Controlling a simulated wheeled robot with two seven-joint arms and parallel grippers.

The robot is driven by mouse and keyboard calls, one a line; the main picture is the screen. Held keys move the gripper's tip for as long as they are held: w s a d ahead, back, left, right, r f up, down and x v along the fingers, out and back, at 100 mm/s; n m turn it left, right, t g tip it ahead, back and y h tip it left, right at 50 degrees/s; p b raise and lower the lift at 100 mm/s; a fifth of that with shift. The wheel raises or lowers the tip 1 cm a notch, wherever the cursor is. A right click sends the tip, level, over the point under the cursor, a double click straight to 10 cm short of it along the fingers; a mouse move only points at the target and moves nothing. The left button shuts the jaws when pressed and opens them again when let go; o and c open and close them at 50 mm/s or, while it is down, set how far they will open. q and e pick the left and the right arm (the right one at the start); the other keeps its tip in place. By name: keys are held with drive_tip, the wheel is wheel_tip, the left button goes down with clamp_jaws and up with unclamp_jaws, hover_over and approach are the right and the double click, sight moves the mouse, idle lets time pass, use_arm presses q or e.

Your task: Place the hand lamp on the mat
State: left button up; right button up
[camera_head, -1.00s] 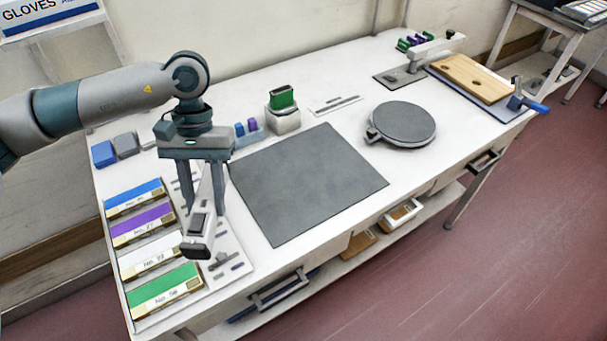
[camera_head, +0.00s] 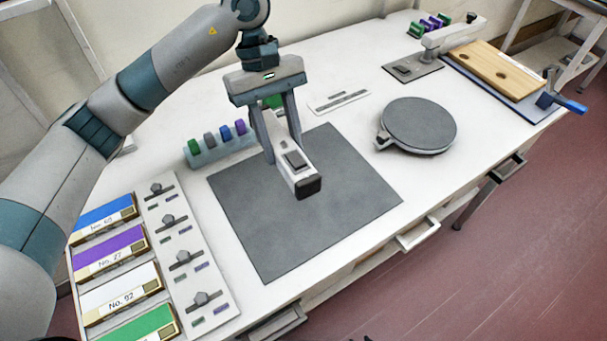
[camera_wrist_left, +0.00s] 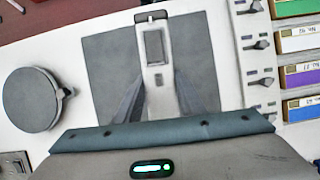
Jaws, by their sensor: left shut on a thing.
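The hand lamp (camera_head: 298,178) is a pale, long body with a dark panel and a dark end cap. My left gripper (camera_head: 281,150) is shut on it, with one finger on each side. The lamp is over the upper middle of the dark grey square mat (camera_head: 262,235); whether it touches the mat I cannot tell. In the left wrist view the lamp (camera_wrist_left: 157,75) lies between the fingers of the gripper (camera_wrist_left: 160,103), with the mat (camera_wrist_left: 110,70) behind it. My right gripper is not in view.
A round grey turntable (camera_head: 418,125) stands right of the mat. A rack of coloured blocks (camera_head: 222,146) is behind it on the left. Labelled boxes (camera_head: 108,248) and a strip with knobs (camera_head: 185,255) line the left edge. A wooden board (camera_head: 495,70) lies at the far right.

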use_arm(q)
drive_tip(key=shift+w+d+r+n, duration=0.1)
drive_tip(key=shift+w+d+n, duration=0.2)
drive_tip(key=shift+w+d, duration=0.2)
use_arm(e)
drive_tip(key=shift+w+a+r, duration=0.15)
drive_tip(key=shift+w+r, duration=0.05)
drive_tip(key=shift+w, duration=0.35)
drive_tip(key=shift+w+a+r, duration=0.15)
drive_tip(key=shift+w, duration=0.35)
use_arm(q)
drive_tip(key=shift+s+r, duration=0.1)
drive_tip(key=shift+s, duration=0.05)
drive_tip(key=shift+a, duration=0.1)
